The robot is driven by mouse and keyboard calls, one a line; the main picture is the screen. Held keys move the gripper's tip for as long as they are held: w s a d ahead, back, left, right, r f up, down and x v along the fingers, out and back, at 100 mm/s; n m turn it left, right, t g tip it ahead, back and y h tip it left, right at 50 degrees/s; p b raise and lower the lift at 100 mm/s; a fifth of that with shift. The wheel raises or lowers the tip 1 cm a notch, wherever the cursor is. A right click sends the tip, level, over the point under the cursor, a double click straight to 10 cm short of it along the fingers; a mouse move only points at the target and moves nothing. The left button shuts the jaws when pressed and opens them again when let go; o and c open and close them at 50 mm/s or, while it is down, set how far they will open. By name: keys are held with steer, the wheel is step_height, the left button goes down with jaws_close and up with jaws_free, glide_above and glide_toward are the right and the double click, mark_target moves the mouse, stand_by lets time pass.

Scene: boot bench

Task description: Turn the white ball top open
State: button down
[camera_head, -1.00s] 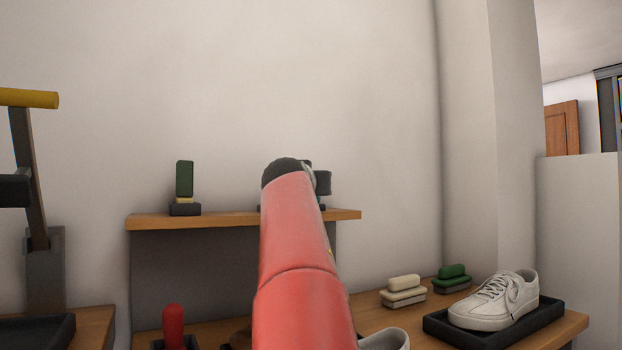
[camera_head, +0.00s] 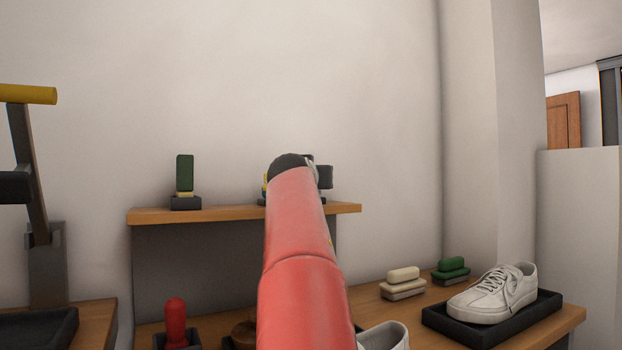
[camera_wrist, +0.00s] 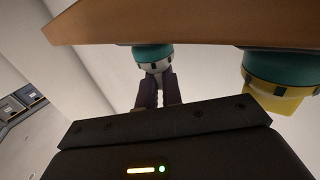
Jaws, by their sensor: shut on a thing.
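In the wrist view the white ball top (camera_wrist: 153,68) sits against a teal part (camera_wrist: 152,53) at the wooden shelf (camera_wrist: 190,22). The picture appears upside down, with the shelf along its upper edge. My gripper (camera_wrist: 159,88) has its dark fingers closed on the white top from the side away from the shelf. The fingers cover part of it, so how far it is turned cannot be told. In the head view my red arm hides the gripper and the white top.
A teal and yellow piece (camera_wrist: 279,85) stands close beside the held top. In the head view a green brush (camera_head: 185,175) stands at the shelf's left. Below are a red-handled thing (camera_head: 175,320), cream and green brushes, and a white shoe (camera_head: 493,296) in a black tray.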

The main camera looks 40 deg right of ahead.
steer(key=shift+s+d+n+t+y, duration=0.1)
steer(key=shift+s+n+t+y, duration=0.05)
steer(key=shift+n+t+y, duration=0.4)
steer(key=shift+s+d+n+t+y, duration=0.15)
steer(key=shift+d+n+t+y, duration=0.05)
steer(key=shift+n+t+y, duration=0.95)
steer(key=shift+d+n+t+y+b, duration=0.15)
steer(key=shift+n+t+y+b, duration=0.6)
steer(key=shift+n+t+y, duration=0.85)
steer(key=shift+n+y, duration=0.5)
steer(key=shift+y, duration=1.3)
steer(key=c, duration=1.6)
jaws_free()
steer(key=shift+o, duration=0.3)
